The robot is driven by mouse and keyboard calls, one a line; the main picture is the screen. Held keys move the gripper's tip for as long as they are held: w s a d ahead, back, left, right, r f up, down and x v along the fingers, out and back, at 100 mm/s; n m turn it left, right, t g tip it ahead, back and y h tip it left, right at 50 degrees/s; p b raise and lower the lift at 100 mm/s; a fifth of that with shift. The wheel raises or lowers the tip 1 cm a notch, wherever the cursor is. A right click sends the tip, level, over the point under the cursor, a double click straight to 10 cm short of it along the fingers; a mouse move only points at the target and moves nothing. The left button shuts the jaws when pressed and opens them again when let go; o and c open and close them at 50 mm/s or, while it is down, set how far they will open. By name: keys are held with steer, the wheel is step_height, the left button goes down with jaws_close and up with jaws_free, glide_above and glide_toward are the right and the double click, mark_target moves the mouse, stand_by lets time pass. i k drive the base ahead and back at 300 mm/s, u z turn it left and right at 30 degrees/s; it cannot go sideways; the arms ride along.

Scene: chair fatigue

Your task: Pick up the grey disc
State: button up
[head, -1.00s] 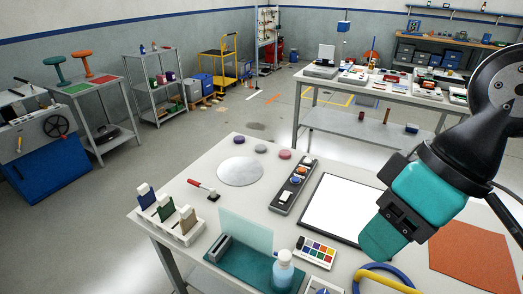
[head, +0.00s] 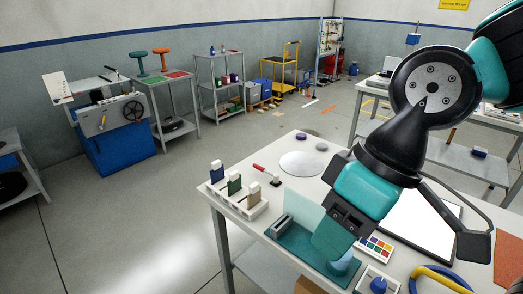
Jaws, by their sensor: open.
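The small grey disc (head: 322,146) lies flat at the far edge of the near table (head: 235,215), just right of a small purple disc (head: 301,136). A large pale round plate (head: 300,163) lies just in front of them. My gripper (head: 335,240), teal and black, hangs over the near part of the table, well in front of the disc and apart from it. It is open, and I see nothing held in it. My arm hides the spot where the pink disc lay.
A white rack with colored blocks (head: 237,202), a red-handled tool (head: 266,173) and a green tray with a clear upright panel (head: 303,215) stand at left. A paint palette (head: 374,246) and a white board (head: 425,220) lie near my arm.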

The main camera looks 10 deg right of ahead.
mark_target(319, 146)
steer(key=u, duration=1.2)
steer(key=i, duration=5.15)
steer(key=z, duration=3.65)
steer(key=i, duration=2.4)
steer(key=z, duration=0.15)
